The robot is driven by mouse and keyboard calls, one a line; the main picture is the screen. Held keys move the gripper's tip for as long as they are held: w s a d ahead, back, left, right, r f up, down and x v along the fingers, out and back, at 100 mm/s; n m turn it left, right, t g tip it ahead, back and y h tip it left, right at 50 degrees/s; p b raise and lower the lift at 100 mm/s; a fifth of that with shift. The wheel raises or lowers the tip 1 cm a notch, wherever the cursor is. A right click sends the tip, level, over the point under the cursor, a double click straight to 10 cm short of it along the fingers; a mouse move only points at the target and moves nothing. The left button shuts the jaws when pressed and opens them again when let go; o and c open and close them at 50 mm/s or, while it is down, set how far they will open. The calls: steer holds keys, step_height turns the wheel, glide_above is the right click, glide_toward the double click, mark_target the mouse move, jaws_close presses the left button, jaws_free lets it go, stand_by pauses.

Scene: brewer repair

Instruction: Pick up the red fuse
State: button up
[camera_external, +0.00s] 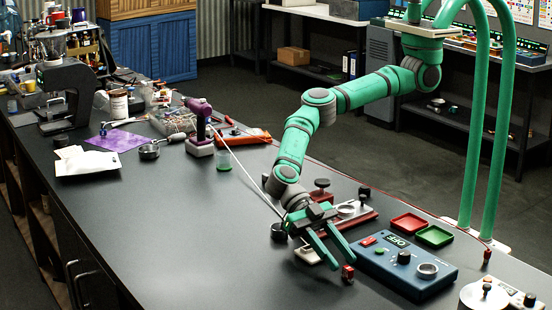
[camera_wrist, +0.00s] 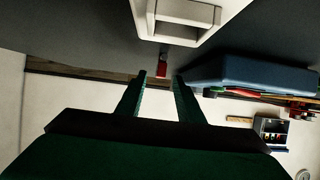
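A small red fuse (camera_external: 348,274) with dark parts stands on the dark counter (camera_external: 220,270) in the external view, just beyond my fingertips. In the wrist view the red fuse (camera_wrist: 162,70) shows ahead, between the two finger lines. My gripper (camera_external: 343,264) is open, with its green fingers apart and pointing down toward the counter by the fuse. It also shows open and empty in the wrist view (camera_wrist: 160,77). I cannot tell whether the fingertips touch the fuse.
A blue device (camera_external: 405,272) with a display and knobs stands right of the fuse. Red (camera_external: 408,222) and green (camera_external: 435,237) trays lie behind it. A pale block (camera_external: 307,256) sits under my gripper. Another small red item (camera_external: 487,257) stands farther right. The counter's front left is clear.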

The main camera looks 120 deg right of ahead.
mark_target(347, 267)
steer(key=x, duration=0.4)
steer(key=shift+a+f, duration=0.15)
jaws_close()
